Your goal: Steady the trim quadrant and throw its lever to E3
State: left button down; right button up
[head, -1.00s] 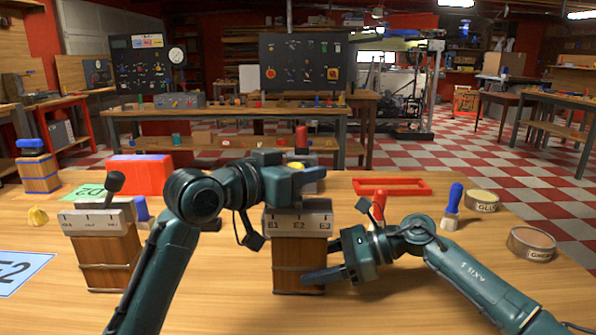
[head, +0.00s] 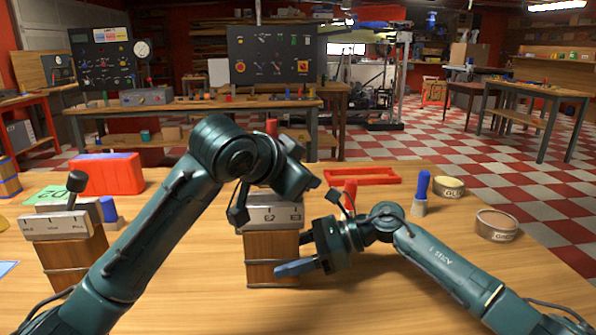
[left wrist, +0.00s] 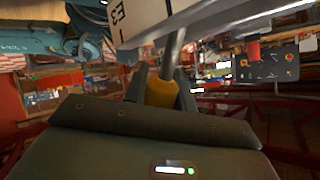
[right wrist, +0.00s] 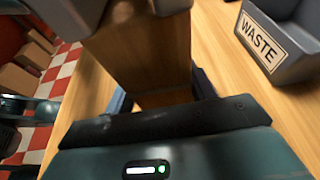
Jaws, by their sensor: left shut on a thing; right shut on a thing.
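The trim quadrant (head: 272,246) is a wooden block with a pale plate on top, marked E2 and E3 where it shows. It stands upright on the bench. My left gripper (head: 308,184) is above its right side and hides the lever in the head view. In the left wrist view the jaws are shut on the lever's yellow knob (left wrist: 160,92), and its metal shaft runs beside the plate's E3 end (left wrist: 128,18). My right gripper (head: 302,250) is shut on the quadrant's wooden body from the right, low down; the wood also fills the right wrist view between the fingers (right wrist: 160,85).
A second block with a dark lever (head: 70,222) stands at the left. A red box (head: 108,175), a red frame (head: 362,176), a blue-handled tool (head: 421,190) and two round tins (head: 496,225) are around. A grey WASTE bin (right wrist: 285,50) shows in the right wrist view.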

pick_arm(q)
jog(key=shift+f, duration=0.1)
dwell(0.3)
jog(key=c, duration=1.1)
grip_release()
jog(key=shift+c, duration=0.2)
jog(key=shift+s, duration=0.1)
jog(key=v, duration=1.2)
jog(key=shift+d, duration=0.1)
pick_arm(e)
jog(key=o, duration=1)
